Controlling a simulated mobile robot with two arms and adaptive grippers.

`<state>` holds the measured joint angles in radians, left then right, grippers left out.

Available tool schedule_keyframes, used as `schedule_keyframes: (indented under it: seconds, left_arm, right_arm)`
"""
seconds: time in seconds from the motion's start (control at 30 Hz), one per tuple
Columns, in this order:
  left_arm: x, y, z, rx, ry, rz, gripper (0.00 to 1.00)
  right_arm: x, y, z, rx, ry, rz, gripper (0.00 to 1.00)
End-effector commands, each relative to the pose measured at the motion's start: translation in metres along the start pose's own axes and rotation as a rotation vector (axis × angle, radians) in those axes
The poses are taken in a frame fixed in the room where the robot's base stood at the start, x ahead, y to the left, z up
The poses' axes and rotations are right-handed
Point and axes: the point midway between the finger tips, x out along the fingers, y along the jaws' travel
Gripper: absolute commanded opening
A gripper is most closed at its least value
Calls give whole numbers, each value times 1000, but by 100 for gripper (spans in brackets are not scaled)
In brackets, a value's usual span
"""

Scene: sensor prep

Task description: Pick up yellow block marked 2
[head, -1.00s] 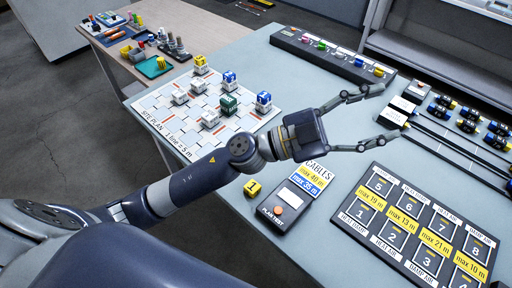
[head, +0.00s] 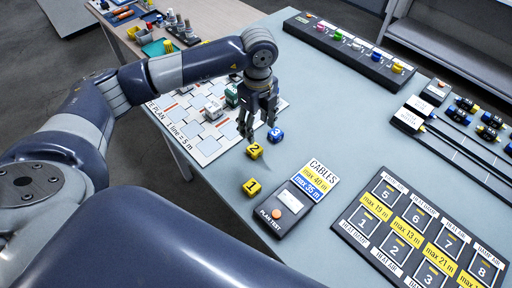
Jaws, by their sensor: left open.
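The yellow block marked 2 (head: 254,151) lies on the blue-grey table just right of the site plan board. My left gripper (head: 258,130) points down above and beside it, with its fingers apart and nothing seen between them. A blue block marked 3 (head: 275,135) sits close by, to the right of the fingertips. A yellow block marked 1 (head: 251,187) lies nearer me, beside the plan test device. My right gripper is not in view.
The site plan board (head: 205,150) with several blocks is partly hidden behind my left arm. The plan test device (head: 284,207) and cables card (head: 316,178) lie to the right. A numbered panel (head: 349,238) is at the lower right. The table centre is clear.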

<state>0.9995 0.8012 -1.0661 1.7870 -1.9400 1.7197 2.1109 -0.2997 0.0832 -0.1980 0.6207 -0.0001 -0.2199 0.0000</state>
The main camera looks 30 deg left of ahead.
Motion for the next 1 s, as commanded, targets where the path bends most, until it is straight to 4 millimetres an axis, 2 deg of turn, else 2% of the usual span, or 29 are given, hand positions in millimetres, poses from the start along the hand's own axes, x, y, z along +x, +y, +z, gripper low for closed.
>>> schedule_keyframes:
  seconds: [0.13,0.43,0.57,0.7,1.0]
  left_arm:
    - [25,2,-1,2,2,5,55]
    - [51,4,-2,3,3,4,55]
    - [70,10,-2,4,4,5,55]
    - [89,9,-3,5,5,1,55]
    - [95,9,-3,6,5,0,55]
  right_arm:
    - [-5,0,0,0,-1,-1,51]
    - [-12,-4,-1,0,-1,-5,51]
    - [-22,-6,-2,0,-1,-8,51]
    - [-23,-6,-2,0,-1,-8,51]
    - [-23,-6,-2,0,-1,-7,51]
